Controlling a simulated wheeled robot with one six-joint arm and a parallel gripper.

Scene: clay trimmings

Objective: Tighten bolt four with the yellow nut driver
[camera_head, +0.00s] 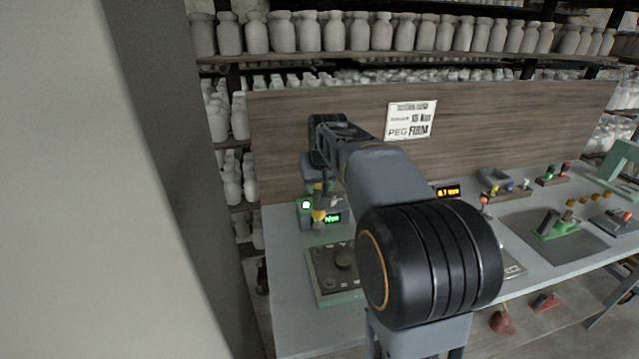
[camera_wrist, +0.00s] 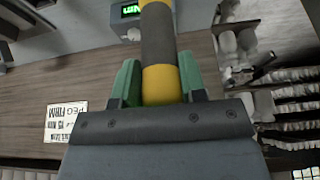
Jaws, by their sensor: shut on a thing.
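My gripper (camera_wrist: 160,84) has green fingers closed around the yellow and dark grey handle of the nut driver (camera_wrist: 158,40). In the head view the nut driver (camera_head: 319,214) hangs down with yellow parts showing, below my gripper (camera_head: 321,188), which is small and partly hidden by my arm. A dark square plate (camera_head: 322,288) on a pale green base stands at the near left of the bench, with a round knob-like hub in its middle. The nut driver is behind this plate in the picture. Bolt four cannot be told apart from the other bolts, and the driver's tip is not clear.
A box with a green display (camera_head: 333,218) stands behind the plate; it also shows in the wrist view (camera_wrist: 130,10). A sign (camera_head: 411,119) hangs on the wooden back board. An orange display (camera_head: 448,191), trays and a green fixture (camera_head: 556,224) stand to the right. My arm hides the middle bench.

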